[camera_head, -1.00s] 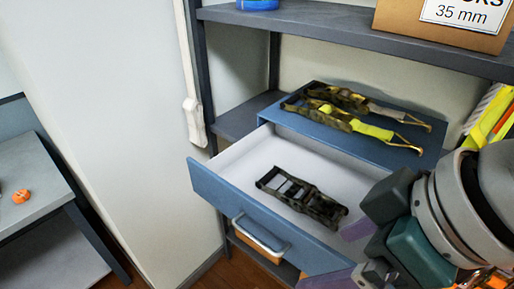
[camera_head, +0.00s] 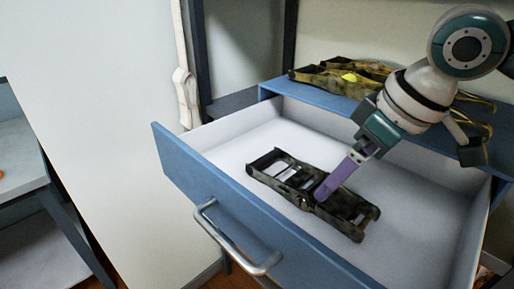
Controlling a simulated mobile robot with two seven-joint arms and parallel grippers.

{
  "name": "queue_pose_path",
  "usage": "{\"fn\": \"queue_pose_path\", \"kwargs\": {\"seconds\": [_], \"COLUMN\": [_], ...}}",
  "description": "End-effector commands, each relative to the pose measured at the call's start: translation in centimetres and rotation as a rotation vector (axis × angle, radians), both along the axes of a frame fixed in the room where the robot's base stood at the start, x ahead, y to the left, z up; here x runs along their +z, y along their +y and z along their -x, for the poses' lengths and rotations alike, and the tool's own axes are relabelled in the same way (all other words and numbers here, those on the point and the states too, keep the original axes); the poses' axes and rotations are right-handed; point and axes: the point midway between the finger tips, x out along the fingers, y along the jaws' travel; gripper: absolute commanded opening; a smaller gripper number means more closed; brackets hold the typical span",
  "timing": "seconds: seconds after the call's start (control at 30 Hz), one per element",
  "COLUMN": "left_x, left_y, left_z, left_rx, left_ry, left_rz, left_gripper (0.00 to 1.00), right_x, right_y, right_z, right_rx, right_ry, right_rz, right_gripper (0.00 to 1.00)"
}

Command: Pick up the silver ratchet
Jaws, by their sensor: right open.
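A ratchet (camera_head: 286,178) lies flat in the open blue drawer (camera_head: 188,172), on its white floor. It looks dark and mottled, with silvery bars in its frame. My right gripper (camera_head: 323,195) reaches down into the drawer from the upper right. Its purple finger is at the middle of the ratchet and covers part of it. The gripper is open; I cannot tell whether the finger touches the ratchet or whether the ratchet is between the fingers. My left gripper is not in view.
Other ratchets with yellow parts (camera_head: 348,77) lie on the blue cabinet top (camera_head: 272,90) behind the drawer, partly hidden by my right arm. The drawer has a metal handle (camera_head: 232,243) in front. A grey table (camera_head: 18,150) stands at the left.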

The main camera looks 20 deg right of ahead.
Motion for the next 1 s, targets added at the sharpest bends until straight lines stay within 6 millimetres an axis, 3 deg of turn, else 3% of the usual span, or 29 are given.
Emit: {"fn": "queue_pose_path", "kwargs": {"seconds": [0.33, 0.67, 1.0], "left_x": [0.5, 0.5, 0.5], "left_y": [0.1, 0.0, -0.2], "left_z": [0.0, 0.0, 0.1], "left_rx": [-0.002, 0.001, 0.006], "left_ry": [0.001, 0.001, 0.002], "left_rz": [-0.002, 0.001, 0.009], "left_gripper": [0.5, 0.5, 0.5], "right_x": [-4.3, -4.8, -4.8], "right_y": [0.9, 0.9, 0.9], "right_z": [-1.4, -1.6, -1.6], "right_rx": [-0.001, 0.002, 0.001], "right_ry": [0.002, 0.0, 0.0], "right_rz": [0.0, 0.002, 0.002], "right_gripper": [1.0, 0.99, 0.61]}}
